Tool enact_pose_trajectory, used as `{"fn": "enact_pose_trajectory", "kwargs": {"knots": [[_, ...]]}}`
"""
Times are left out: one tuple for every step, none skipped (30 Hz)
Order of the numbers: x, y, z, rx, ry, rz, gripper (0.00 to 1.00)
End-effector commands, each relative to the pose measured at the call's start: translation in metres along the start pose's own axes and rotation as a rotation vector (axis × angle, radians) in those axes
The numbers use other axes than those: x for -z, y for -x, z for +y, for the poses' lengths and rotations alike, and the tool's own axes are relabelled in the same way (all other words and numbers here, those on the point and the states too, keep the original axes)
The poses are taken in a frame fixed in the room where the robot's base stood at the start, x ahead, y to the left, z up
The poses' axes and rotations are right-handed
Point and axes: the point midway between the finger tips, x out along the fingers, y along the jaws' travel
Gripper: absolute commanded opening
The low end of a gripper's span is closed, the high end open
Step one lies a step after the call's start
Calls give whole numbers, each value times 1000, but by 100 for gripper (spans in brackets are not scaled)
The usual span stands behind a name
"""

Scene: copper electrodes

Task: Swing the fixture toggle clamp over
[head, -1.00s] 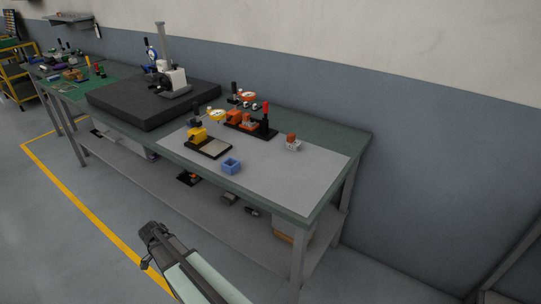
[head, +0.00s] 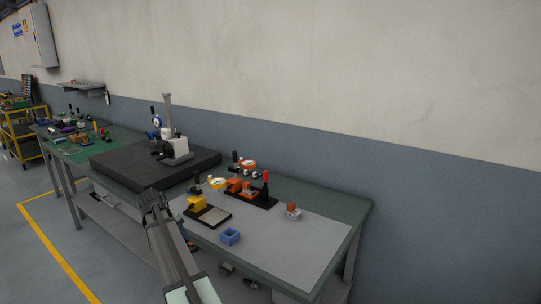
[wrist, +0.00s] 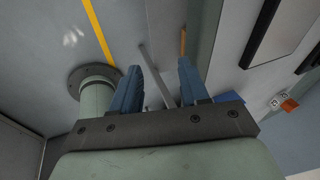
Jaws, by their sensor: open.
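The fixture with the toggle clamp stands on the grey mat near the back of the bench in the head view. Its clamp handle (head: 266,177) is red and stands upright, and the fixture's black base (head: 262,203) carries orange parts. My gripper (head: 150,196) is at the bench's front edge in the head view, left of the fixture and well apart from it. In the wrist view my gripper (wrist: 158,68) shows two blue fingers apart with nothing held between them. The clamp's fine parts are too small to tell.
A blue open box (head: 230,236) and a yellow block (head: 197,202) by a black-framed tray (head: 208,217) stand in front of the fixture. An orange and white piece (head: 292,211) is to its right. A dark slab (head: 135,163) bears a stand (head: 172,142). The mat's right part is clear.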

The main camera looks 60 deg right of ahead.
Motion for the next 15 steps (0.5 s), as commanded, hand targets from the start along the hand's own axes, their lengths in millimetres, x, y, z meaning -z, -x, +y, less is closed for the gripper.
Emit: {"fn": "enact_pose_trajectory", "kwargs": {"knots": [[-1,6,-18,-8,-32,-7,45],[0,6,-25,-16,-39,-9,45],[0,8,-34,-27,-45,-14,45],[1,8,-41,-36,-47,-19,45],[2,8,-49,-45,-50,-23,45],[2,9,-59,-58,-52,-29,45],[3,9,-68,-68,-54,-34,45],[5,10,-77,-78,-57,-39,45],[6,11,-90,-93,-61,-48,45],[8,12,-102,-104,-63,-55,45],[10,13,-113,-117,-67,-64,45],[14,14,-130,-133,-71,-75,45],[17,15,-143,-147,-75,-85,45],[20,17,-157,-159,-78,-96,45],[26,19,-175,-175,-83,-111,45]]}}
